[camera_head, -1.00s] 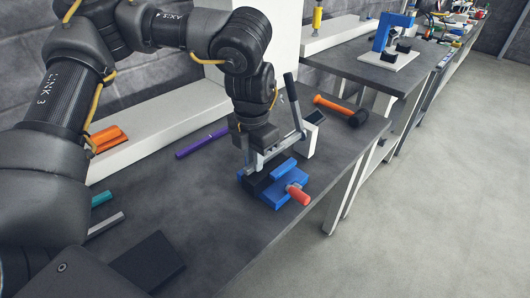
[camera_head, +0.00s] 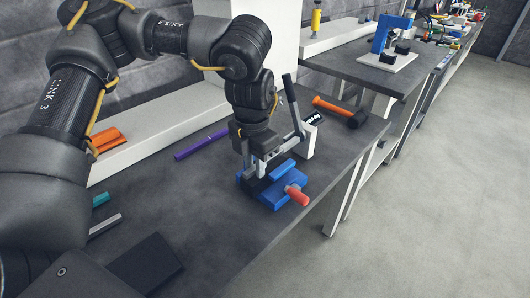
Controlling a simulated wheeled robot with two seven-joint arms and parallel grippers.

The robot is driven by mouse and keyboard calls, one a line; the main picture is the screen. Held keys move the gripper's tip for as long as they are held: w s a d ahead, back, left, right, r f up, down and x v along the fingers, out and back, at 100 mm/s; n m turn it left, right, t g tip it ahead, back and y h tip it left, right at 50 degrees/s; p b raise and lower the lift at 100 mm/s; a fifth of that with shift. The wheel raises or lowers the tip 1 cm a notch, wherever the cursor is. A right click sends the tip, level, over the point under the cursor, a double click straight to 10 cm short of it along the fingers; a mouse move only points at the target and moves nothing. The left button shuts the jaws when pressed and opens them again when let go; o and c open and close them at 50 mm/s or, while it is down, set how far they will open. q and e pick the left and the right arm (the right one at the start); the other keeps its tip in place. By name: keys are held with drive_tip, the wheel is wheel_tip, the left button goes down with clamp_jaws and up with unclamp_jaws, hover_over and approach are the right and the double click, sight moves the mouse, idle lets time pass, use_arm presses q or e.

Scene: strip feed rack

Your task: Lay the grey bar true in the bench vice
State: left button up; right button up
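The blue bench vice (camera_head: 290,181) with a red-ended handle (camera_head: 298,196) stands near the bench's front edge. My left gripper (camera_head: 256,169) points down close over the vice's dark jaw area, its grey fingers at the back left of the vice. A slim grey piece (camera_head: 284,147) slants up to the right beside the fingers. I cannot tell if it is a held bar or part of the lever behind. Another grey bar (camera_head: 105,226) lies flat on the bench at the left. The jaw gap is hidden by my gripper. My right gripper is not in view.
A lever with a dark handle (camera_head: 289,90) and a white block (camera_head: 309,140) stand just behind the vice. An orange-handled hammer (camera_head: 334,106) lies beyond. A purple bar (camera_head: 201,143), a teal bar (camera_head: 101,200) and a dark plate (camera_head: 148,263) lie on the bench. The middle is clear.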

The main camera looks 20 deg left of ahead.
use_arm(q)
drive_tip(key=shift+w+a+r, duration=0.1)
drive_tip(key=shift+a+r, duration=0.05)
drive_tip(key=shift+a, duration=0.1)
drive_tip(key=shift+r, duration=0.1)
wheel_tip(320, 180, up, 10)
drive_tip(key=shift+d+r+p, duration=0.2)
drive_tip(key=shift+p, duration=0.15)
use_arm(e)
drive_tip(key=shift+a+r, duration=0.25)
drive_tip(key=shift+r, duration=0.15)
